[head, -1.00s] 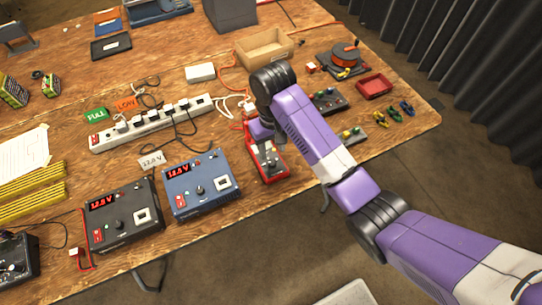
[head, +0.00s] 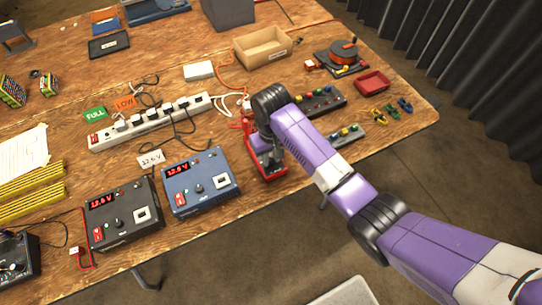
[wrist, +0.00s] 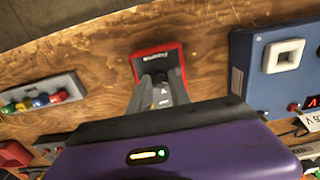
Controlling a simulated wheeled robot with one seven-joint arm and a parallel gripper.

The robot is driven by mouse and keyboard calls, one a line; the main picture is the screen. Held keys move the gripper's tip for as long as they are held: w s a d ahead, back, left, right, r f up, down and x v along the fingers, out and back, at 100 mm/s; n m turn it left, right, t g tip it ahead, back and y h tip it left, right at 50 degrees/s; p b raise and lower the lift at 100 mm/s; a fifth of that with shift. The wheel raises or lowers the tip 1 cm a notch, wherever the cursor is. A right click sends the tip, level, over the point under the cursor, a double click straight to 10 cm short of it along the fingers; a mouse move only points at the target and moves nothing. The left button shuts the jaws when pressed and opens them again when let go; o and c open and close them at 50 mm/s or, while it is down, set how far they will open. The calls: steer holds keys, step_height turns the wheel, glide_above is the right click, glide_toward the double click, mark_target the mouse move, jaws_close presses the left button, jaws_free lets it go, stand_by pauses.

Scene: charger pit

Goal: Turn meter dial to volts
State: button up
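The meter is a red-framed handheld unit (head: 270,173) lying near the front edge of the wooden bench. My gripper (head: 270,146) is over it, pointing down, and hides its upper part. In the wrist view the meter's red rim (wrist: 158,46) shows beyond my gripper's fingers (wrist: 160,82). The fingers are close together over the meter's face. The dial is hidden behind them, so I cannot tell whether they touch it or which setting it points to.
A blue powered unit (head: 200,183) stands just left of the meter, with a black one (head: 124,214) beside it. A power strip (head: 150,122) lies behind. A grey block with coloured terminals (head: 345,135) is to the right, and an open box (head: 263,47) is farther back.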

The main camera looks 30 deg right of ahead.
jaws_close()
steer(key=shift+r, duration=0.1)
steer(key=shift+r+m+p, duration=0.15)
steer(key=shift+m+p, duration=0.85)
steer(key=m+p, duration=0.2)
steer(key=m, duration=0.1)
steer(key=shift+m, duration=0.3)
steer(key=m+p, duration=0.2)
steer(key=m, duration=0.4)
steer(key=shift+p, duration=0.3)
steer(key=shift+f, duration=0.2)
steer(key=o, duration=0.9)
jaws_free()
